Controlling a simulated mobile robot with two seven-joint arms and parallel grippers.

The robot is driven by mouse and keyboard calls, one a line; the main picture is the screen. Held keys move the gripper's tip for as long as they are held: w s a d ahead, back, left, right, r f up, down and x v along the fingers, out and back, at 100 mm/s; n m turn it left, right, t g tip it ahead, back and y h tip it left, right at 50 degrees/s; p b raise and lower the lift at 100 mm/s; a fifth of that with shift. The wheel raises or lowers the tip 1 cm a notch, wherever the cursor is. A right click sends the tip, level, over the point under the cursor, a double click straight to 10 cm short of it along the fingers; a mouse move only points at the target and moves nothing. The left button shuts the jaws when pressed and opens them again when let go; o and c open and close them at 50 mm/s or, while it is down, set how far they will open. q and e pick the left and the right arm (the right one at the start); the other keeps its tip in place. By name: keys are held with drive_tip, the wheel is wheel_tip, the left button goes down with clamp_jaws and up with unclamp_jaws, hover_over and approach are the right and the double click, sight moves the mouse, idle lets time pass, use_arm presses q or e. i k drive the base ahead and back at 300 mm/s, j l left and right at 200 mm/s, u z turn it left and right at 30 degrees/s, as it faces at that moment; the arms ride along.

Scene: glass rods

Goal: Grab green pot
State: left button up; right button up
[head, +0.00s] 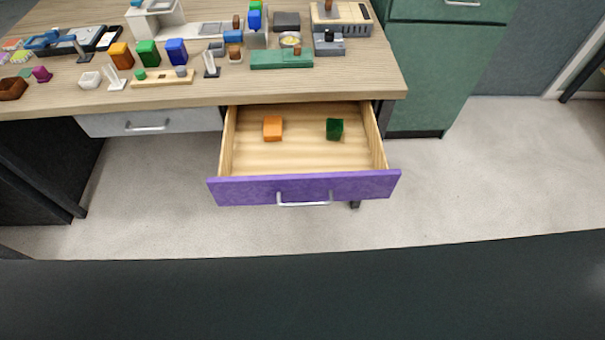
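A small dark green pot-like object (334,129) lies in the right part of an open drawer (300,162) with a purple front. An orange block-like object (273,129) lies in the same drawer to its left, apart from it. Another green pot-like object (147,53) stands on the desk between an orange one (121,55) and a blue one (176,51). I cannot tell which green object is the pot. Neither of my grippers is in view.
The wooden desk (60,102) is crowded with small items, including a green tray-like piece (282,59). The purple drawer juts out in front of the desk. A closed grey drawer (150,123) is to its left. A green cabinet (440,70) stands at right.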

sight(334, 126)
drive_tip(key=i+l, duration=0.15)
drive_tip(key=l, duration=0.2)
drive_tip(key=i+l, duration=0.15)
drive_tip(key=l, duration=0.25)
drive_tip(key=i+l, duration=0.1)
drive_tip(key=l, duration=0.25)
drive_tip(key=i+l+u, duration=0.1)
drive_tip(key=l, duration=0.3)
drive_tip(key=i+l, duration=0.2)
drive_tip(key=l, duration=0.15)
